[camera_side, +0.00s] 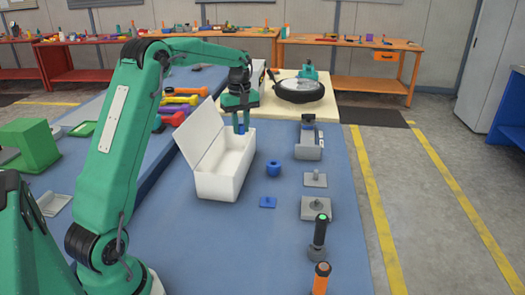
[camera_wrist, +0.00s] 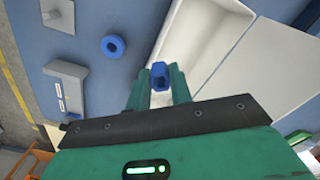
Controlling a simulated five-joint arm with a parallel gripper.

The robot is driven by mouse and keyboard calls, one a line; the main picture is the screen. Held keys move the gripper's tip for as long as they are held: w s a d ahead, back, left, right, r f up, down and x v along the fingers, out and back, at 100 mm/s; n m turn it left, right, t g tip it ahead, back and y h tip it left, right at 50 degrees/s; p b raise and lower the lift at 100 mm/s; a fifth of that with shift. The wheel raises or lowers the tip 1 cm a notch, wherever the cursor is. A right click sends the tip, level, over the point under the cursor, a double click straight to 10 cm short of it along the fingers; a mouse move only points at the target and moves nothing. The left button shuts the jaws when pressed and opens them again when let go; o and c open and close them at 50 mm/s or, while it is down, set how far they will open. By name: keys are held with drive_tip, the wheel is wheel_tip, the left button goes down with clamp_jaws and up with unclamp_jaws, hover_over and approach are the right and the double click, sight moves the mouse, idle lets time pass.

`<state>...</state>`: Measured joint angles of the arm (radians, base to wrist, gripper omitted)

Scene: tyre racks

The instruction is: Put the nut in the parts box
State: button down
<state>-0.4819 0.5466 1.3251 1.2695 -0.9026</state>
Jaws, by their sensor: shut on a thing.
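A blue nut (camera_side: 241,129) is held between the fingertips of my gripper (camera_side: 241,122). In the wrist view the nut (camera_wrist: 158,77) sits between the two green fingers (camera_wrist: 159,84). The white parts box (camera_side: 215,186) stands on the blue table with its lid (camera_side: 200,130) tilted open to the left. The nut is in front of the box's far end in the side view. In the wrist view it overlaps the box's edge (camera_wrist: 183,35); its height above the box is hard to tell.
Several grey fixtures (camera_side: 315,208) line the table's right side. A black-rimmed wheel (camera_side: 299,90) lies behind. Upright handles (camera_side: 320,235) stand at the front right.

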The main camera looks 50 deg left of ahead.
drive_tip(key=s+a+n, duration=0.3)
drive_tip(key=a, duration=0.3)
approach(227, 168)
drive_tip(key=shift+s+d+f, duration=0.4)
drive_tip(key=shift+d+f, duration=0.35)
drive_tip(key=shift+f, duration=0.3)
drive_tip(key=shift+s+d+f, duration=0.35)
drive_tip(key=shift+d+f, duration=0.35)
drive_tip(key=shift+f, duration=0.4)
drive_tip(key=shift+s+d+f, duration=0.4)
drive_tip(key=shift+d+f, duration=0.35)
drive_tip(key=shift+f, duration=0.3)
drive_tip(key=shift+f, duration=0.1)
drive_tip(key=c, duration=1.3)
unclamp_jaws()
drive_tip(key=shift+o, duration=0.2)
wheel_tip(227, 168, up, 12)
